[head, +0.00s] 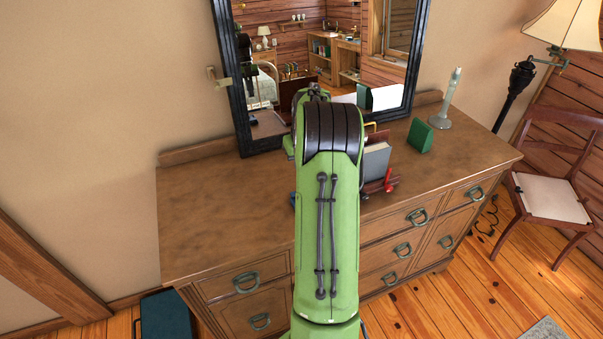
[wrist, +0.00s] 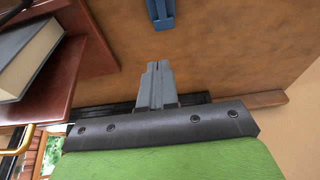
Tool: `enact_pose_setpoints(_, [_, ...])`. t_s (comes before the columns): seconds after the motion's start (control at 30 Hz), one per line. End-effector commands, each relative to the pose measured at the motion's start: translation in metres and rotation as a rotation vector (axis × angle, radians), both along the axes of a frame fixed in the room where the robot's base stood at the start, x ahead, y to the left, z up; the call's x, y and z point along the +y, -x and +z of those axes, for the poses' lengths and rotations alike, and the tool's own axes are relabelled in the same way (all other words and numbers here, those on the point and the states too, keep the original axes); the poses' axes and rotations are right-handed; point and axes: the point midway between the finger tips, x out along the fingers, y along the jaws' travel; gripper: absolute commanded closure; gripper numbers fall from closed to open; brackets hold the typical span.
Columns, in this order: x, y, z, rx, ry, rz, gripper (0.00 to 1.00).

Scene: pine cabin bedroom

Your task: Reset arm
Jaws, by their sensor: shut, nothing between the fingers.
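My gripper (wrist: 157,70) shows in the wrist view as grey fingers, close together and with nothing between them. It is over or near the brown wooden dresser top (wrist: 220,50), clear of the objects there. In the head view my green arm reaches up over the middle of the dresser (head: 230,205) and hides my gripper. A small blue object (wrist: 161,12) lies ahead of the fingertips in the wrist view, apart from them. Its blue edge also shows beside my arm in the head view (head: 292,201).
A reddish-brown rack (wrist: 62,85) holds a grey book (wrist: 28,60), close beside my gripper. A dark-framed mirror (head: 236,90) stands behind my arm. A green block (head: 420,136) and a pale candlestick (head: 446,105) stand right. The dresser's left top is bare. A chair (head: 548,197) stands right.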

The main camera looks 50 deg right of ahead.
Motion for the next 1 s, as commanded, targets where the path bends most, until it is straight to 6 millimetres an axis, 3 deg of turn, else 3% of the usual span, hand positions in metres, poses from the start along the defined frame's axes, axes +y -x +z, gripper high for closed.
enact_pose_setpoints(0.1, [0.003,0.002,0.029,-0.004,0.003,0.005,1.00])
enact_pose_setpoints(0.23, [0.005,0.005,0.048,-0.002,0.000,0.005,1.00])
enact_pose_setpoints(0.67, [0.009,0.004,0.057,-0.002,0.001,0.010,1.00])
enact_pose_setpoints(0.77, [0.041,-0.005,0.078,-0.010,0.018,0.050,1.00])
enact_pose_setpoints(0.87, [0.111,-0.011,0.117,-0.027,0.049,0.126,1.00])
enact_pose_setpoints(1.0, [0.223,0.013,0.159,-0.070,0.085,0.242,1.00])
